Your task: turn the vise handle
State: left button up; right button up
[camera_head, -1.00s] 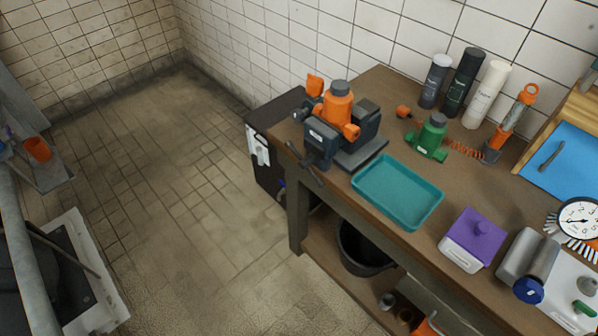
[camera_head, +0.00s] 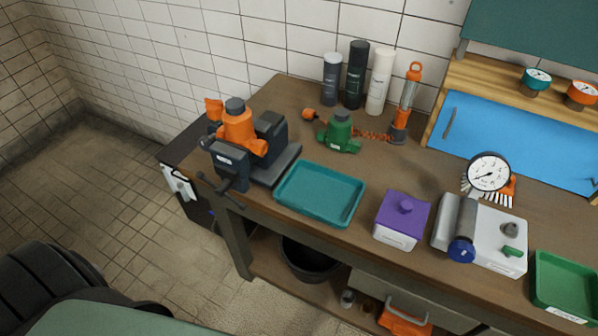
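The dark grey vise (camera_head: 268,150) stands at the left end of the wooden workbench. An orange device with a dark cap (camera_head: 237,130) sits at its jaws; I cannot tell whether it is clamped. The vise handle (camera_head: 228,190) is a dark bar at the vise's front, tilted, hanging over the bench's front edge. Neither of my grippers is in view, and nothing touches the handle.
A teal tray (camera_head: 320,193) lies just right of the vise. A purple-lidded box (camera_head: 402,219), a green valve (camera_head: 340,133), several canisters and a gauge (camera_head: 488,172) stand further right. Open tiled floor (camera_head: 110,180) lies left of the bench.

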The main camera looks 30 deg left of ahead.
aim_at(222, 191)
jog(key=j+z, duration=0.7)
jog(key=j, duration=0.25)
jog(key=k+j+z, duration=0.1)
jog(key=j+z, duration=0.25)
jog(key=k+j+z, duration=0.15)
jog(key=j+z, duration=0.2)
jog(key=j, duration=0.15)
jog(key=k+j+z, duration=0.15)
jog(key=j+z, duration=0.2)
jog(key=j, duration=0.1)
